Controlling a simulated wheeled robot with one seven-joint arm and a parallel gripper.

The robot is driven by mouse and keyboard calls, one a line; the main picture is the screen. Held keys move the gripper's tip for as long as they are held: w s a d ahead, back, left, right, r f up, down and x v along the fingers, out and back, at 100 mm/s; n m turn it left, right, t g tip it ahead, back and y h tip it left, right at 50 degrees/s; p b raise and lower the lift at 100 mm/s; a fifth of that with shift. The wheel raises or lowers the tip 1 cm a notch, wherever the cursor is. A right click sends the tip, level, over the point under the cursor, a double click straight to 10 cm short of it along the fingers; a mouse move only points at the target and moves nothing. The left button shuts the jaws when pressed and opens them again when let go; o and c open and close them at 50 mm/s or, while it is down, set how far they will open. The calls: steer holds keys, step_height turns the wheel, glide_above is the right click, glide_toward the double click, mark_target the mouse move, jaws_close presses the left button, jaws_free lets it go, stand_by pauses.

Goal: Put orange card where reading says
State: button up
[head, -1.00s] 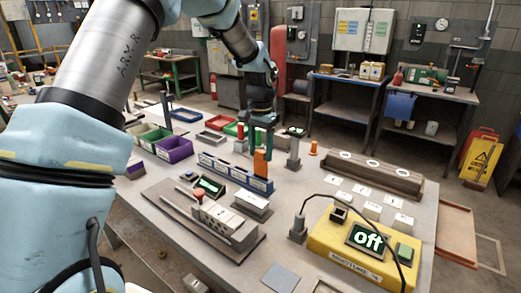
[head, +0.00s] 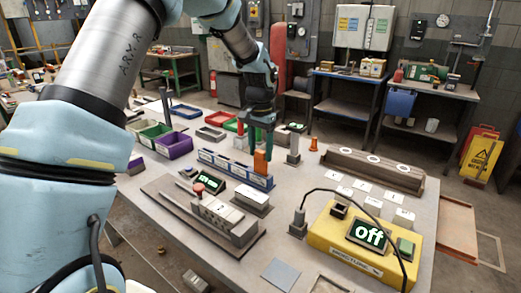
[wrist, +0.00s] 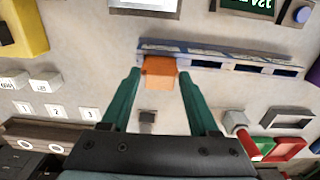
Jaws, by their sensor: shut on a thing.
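The orange card (head: 260,163) stands upright at the right end of the blue-and-white slotted rack (head: 222,168). My gripper (head: 260,148) reaches down over that end of the rack, with its green fingers shut on the card. In the wrist view the card (wrist: 160,72) sits between the fingertips (wrist: 158,75), in front of the rack (wrist: 225,60). Whether its lower edge is still in a slot I cannot tell. A smaller display (head: 211,182) near a red button (head: 198,188) is lit but too small to read.
Green (head: 155,132) and purple (head: 176,146) bins stand at the left, with red and blue trays behind. White numbered blocks (head: 368,200) and a long brown holder (head: 375,170) with round white labels are at the right. A grey post (head: 293,150) stands close right of my gripper.

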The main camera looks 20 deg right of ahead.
steer(key=shift+f+b, duration=0.65)
steer(key=shift+f, duration=0.65)
stand_by(0.4)
steer(key=o, duration=1.4)
step_height(320, 180, up, 11)
steer(key=b, duration=0.2)
steer(key=shift+f+b, duration=0.1)
steer(key=shift+b, duration=0.2)
